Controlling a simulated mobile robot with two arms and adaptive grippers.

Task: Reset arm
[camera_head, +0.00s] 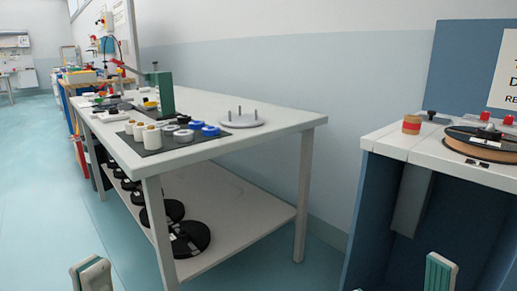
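The tip of my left gripper (92,273) shows at the bottom left edge, a pale finger end in front of the floor. The tip of my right gripper (440,272) shows at the bottom right, pale with a teal ribbed pad, in front of the blue station. Only these finger ends show, so I cannot tell how far either gripper is open. Nothing is seen in them. The rest of both arms is out of the picture.
A long white table (280,118) holds white, grey and blue spools and a green stand (160,92). Black reels (187,239) lie on its lower shelf. At right, a blue-sided station (370,230) carries a tape reel (480,147). Floor at left is clear.

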